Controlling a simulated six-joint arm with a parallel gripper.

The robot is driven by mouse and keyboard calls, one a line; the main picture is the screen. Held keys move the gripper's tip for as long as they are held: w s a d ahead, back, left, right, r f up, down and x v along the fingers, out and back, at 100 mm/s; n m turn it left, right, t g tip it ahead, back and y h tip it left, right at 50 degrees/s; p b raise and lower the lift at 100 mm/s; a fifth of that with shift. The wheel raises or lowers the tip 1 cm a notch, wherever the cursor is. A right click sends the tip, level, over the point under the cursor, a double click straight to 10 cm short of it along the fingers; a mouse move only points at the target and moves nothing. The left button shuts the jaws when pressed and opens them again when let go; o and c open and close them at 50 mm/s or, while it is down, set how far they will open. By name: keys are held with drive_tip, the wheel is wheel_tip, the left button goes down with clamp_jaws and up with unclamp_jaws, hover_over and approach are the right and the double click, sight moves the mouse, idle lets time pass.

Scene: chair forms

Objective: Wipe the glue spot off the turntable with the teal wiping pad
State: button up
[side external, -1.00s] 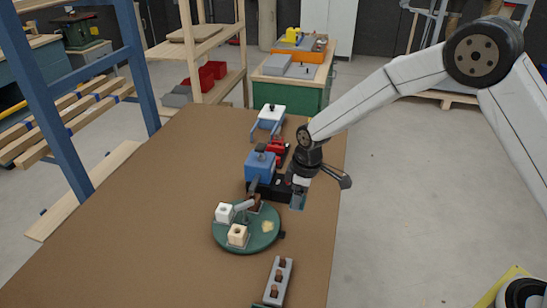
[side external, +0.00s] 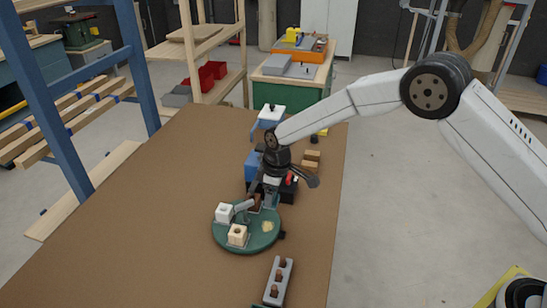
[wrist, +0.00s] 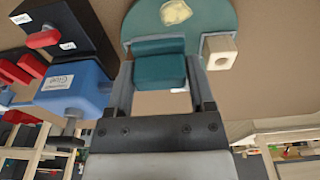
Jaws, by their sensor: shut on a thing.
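My gripper (side external: 270,202) is shut on the teal wiping pad (wrist: 158,68), which shows between the two fingers in the wrist view. The green round turntable (side external: 262,243) lies on the brown table. A pale yellow glue spot (side external: 267,226) is on its right part in the side view; it also shows ahead of the pad in the wrist view (wrist: 175,11). My gripper hangs at the turntable's far edge in the side view. I cannot tell whether the pad touches the turntable.
A white block (side external: 224,212) and a cream block (side external: 237,235) stand on the turntable's left part. A blue device (wrist: 75,88) and a black box with a red handle (wrist: 75,35) stand close by. A grey rack (side external: 277,282) lies nearer. The table's left is bare.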

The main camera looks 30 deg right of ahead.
sight(265, 234)
drive_tip(key=shift+f, duration=3.1)
drive_tip(key=shift+s+a+f, duration=0.35)
drive_tip(key=shift+a+f, duration=0.1)
drive_tip(key=shift+f, duration=0.1)
drive_tip(key=shift+c, duration=0.5)
drive_tip(key=shift+s+a, duration=1.3)
drive_tip(key=shift+s, duration=0.1)
drive_tip(key=shift+w+d, duration=1.65)
drive_tip(key=shift+s+a, duration=1.7)
drive_tip(key=w+d, duration=0.3)
drive_tip(key=shift+w+d, duration=0.25)
drive_tip(key=shift+s+a, duration=1.75)
wheel_tip(265, 234, up, 8)
drive_tip(key=shift+w+d, duration=0.1)
drive_tip(key=shift+d, duration=0.05)
